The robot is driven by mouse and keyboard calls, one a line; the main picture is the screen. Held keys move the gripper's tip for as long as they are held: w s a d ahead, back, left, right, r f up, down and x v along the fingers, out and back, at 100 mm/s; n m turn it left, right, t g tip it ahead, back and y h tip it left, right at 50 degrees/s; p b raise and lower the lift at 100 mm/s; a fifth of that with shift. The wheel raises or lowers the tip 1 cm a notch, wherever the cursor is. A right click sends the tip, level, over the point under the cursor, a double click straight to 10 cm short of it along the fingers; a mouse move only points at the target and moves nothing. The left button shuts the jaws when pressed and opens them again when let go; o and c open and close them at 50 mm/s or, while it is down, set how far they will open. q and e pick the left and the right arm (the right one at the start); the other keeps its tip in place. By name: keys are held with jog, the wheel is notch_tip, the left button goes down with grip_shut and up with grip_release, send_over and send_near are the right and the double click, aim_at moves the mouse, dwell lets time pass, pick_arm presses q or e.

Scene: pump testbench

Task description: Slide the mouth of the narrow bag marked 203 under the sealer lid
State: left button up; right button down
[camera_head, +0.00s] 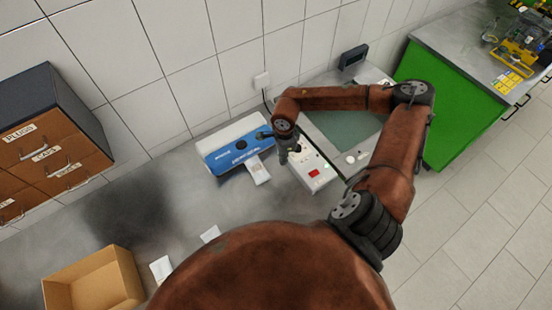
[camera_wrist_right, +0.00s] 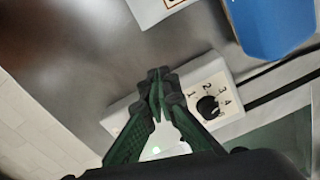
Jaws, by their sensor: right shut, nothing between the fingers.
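The blue and white sealer (camera_head: 238,146) stands on the bench against the wall. A narrow white bag (camera_head: 259,172) lies at its front edge, its upper end at the blue lid; I cannot tell whether the mouth is under it. Its marking is too small to read. A white bag corner (camera_wrist_right: 152,10) and the blue sealer lid (camera_wrist_right: 268,22) show in the right wrist view. My right gripper (camera_head: 283,158) is to the right of the bag, over the white control box (camera_head: 312,168). In the wrist view its fingers (camera_wrist_right: 158,85) are shut and empty. My left gripper is not in view.
The control box has a numbered dial (camera_wrist_right: 207,106) and a red switch (camera_head: 314,173). A wooden drawer cabinet (camera_head: 45,150) stands at left. The bench between is clear.

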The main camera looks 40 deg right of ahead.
aim_at(268, 174)
notch_tip(268, 174, down, 8)
jog(key=shift+a+f+p, duration=0.15)
jog(key=shift+f+p, duration=0.05)
jog(key=shift+p, duration=0.35)
jog(key=shift+w+a+r+p, duration=0.1)
jog(key=shift+w+a+p, duration=0.15)
jog(key=shift+a, duration=0.35)
jog(key=shift+w+a+r+p, duration=0.1)
jog(key=shift+w+a+p, duration=0.15)
jog(key=shift+a, duration=0.35)
jog(key=shift+w+a, duration=0.25)
jog(key=shift+a, duration=0.25)
jog(key=shift+f, duration=0.1)
jog(key=shift+w+a+b, duration=0.25)
jog(key=shift+a+b, duration=0.05)
jog(key=shift+a, duration=0.25)
jog(key=shift+w+a+b, duration=0.2)
jog(key=shift+a+b, duration=0.05)
jog(key=shift+a, duration=0.3)
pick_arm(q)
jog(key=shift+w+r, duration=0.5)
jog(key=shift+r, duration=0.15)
